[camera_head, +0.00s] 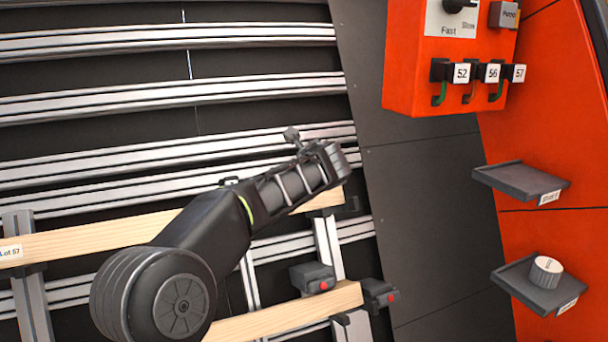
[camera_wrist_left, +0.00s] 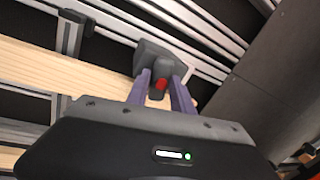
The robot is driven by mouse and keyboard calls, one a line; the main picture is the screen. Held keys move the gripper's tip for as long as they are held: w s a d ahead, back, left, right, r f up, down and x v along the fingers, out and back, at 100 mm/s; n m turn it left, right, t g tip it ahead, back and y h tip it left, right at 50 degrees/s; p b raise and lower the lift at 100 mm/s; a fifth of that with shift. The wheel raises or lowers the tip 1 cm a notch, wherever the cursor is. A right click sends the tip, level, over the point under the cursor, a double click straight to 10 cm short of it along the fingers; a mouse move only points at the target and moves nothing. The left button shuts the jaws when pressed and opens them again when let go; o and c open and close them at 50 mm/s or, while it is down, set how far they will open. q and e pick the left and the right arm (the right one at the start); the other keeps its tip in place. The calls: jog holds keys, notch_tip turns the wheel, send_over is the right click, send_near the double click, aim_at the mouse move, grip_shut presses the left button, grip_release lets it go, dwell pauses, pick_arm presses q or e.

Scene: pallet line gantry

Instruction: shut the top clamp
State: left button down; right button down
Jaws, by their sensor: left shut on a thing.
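The upper wooden plank (camera_head: 100,231) has a "Lot 57" label at its left end. My left arm comes in from the lower left, across this plank, and hides much of its right part. In the left wrist view, the purple fingers of my left gripper (camera_wrist_left: 160,92) are closed around the red-tipped part of a dark grey clamp (camera_wrist_left: 158,58) by the plank's end (camera_wrist_left: 60,72). I take this as the top clamp; the head view mostly hides it behind my arm. I cannot tell how far it is shut. My right gripper is not in view.
A lower plank (camera_head: 285,318) has grey clamp pieces with red buttons (camera_head: 312,277) (camera_head: 378,293) at its right end. Metal rails (camera_head: 170,90) cross behind. On the right are an orange control box (camera_head: 405,75) and two small trays (camera_head: 520,180) (camera_head: 520,283), one holding a knob (camera_head: 546,270).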

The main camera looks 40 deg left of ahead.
pick_arm(q)
jog(key=shift+r+m, duration=0.4)
jog(key=shift+r, duration=0.15)
jog(key=shift+w+m, duration=0.1)
jog(key=shift+m, duration=1.2)
jog(key=c, duration=1.4)
grip_release()
jog(key=shift+o, duration=0.6)
jog(key=shift+f, duration=0.1)
jog(key=shift+f+h, duration=0.15)
jog(key=shift+h, duration=0.15)
jog(key=w+d+v, duration=0.1)
jog(key=v, duration=0.7)
jog(key=shift+d, duration=0.35)
